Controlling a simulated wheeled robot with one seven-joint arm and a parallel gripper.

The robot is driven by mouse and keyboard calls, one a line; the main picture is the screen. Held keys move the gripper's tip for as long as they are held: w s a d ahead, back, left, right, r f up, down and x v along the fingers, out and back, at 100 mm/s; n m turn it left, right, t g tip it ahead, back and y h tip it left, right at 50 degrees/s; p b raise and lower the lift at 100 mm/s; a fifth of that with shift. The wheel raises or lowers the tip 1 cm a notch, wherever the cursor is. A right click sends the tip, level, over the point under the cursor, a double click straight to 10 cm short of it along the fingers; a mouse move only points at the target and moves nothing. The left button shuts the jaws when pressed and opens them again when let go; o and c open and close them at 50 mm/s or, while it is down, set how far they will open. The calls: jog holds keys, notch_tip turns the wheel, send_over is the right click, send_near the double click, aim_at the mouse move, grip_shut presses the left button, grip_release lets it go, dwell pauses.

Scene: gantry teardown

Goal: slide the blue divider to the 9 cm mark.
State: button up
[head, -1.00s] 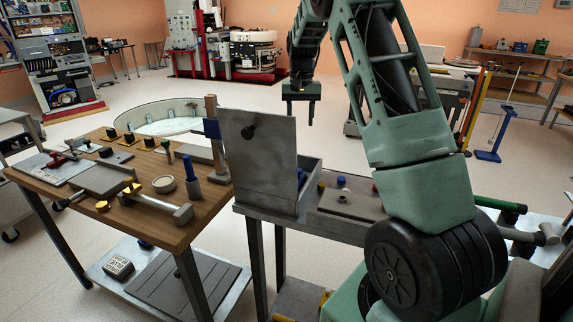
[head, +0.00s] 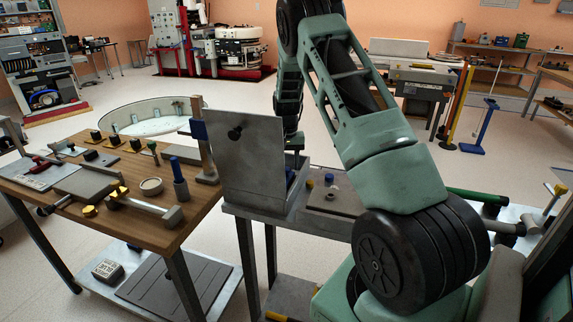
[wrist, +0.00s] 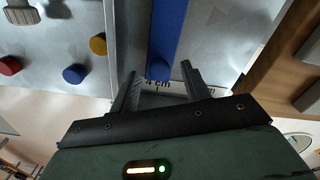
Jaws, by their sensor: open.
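The blue divider (wrist: 172,38) stands in a grey metal bin (wrist: 125,55) in the wrist view, its near end by a scale label reading "4 cm" (wrist: 158,82). My gripper (wrist: 159,72) is open, one finger on each side of the divider's near end, with a gap to each finger; whether they reach down to its height I cannot tell. In the head view my gripper (head: 295,147) is over the bin behind an upright grey plate (head: 245,165), which hides most of the bin and divider. The rest of the scale is largely hidden by my fingers.
A plate with red, blue and yellow knobs (wrist: 75,74) lies beside the bin. The wooden table (head: 150,225) with tools and a blue-handled piece (head: 179,175) stands left of the upright plate. Open floor lies behind.

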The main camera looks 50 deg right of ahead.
jog(key=shift+f, duration=0.5)
